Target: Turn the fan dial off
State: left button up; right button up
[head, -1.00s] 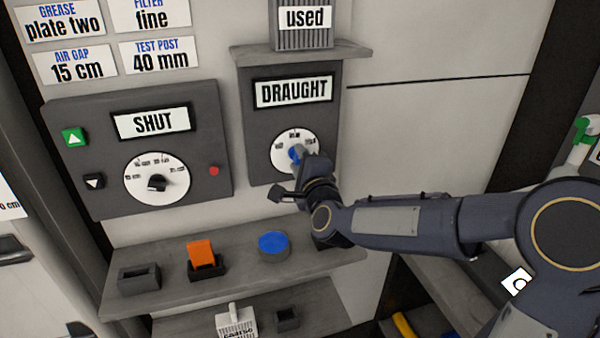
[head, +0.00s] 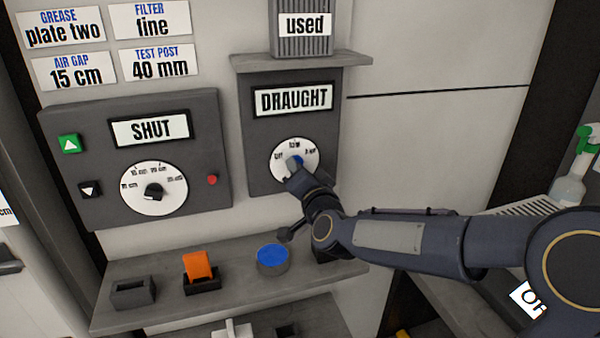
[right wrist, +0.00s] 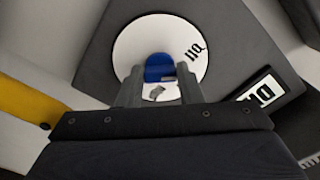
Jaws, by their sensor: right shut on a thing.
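The fan dial is a white disc (head: 283,147) with a blue knob (head: 298,161), on a dark panel (head: 262,122) labelled DRAUGHT. Small words are printed around the disc; one at its left looks like "off", the others are hard to read. My right gripper (head: 295,170) is at the dial, shut on the blue knob, and partly covers the disc's lower part. In the right wrist view the two fingers (right wrist: 158,88) stand on either side of the blue knob (right wrist: 159,66), in front of the white disc (right wrist: 135,45). My left gripper is not in view.
Left of it is a panel marked SHUT (head: 110,200) with another dial (head: 153,188), a green button (head: 69,144) and a red button (head: 212,180). Below, a shelf (head: 225,284) holds an orange switch (head: 198,265) and a blue round button (head: 272,254). A grey ribbed box (head: 288,45) labelled "used" stands above.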

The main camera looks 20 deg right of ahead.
jog(key=shift+f+n, duration=0.1)
jog(key=shift+n, duration=1.6)
jog(key=o, duration=1)
jog(key=shift+s, duration=0.1)
jog(key=s, duration=0.7)
jog(key=shift+s+d, duration=0.15)
jog(key=shift+s, duration=0.2)
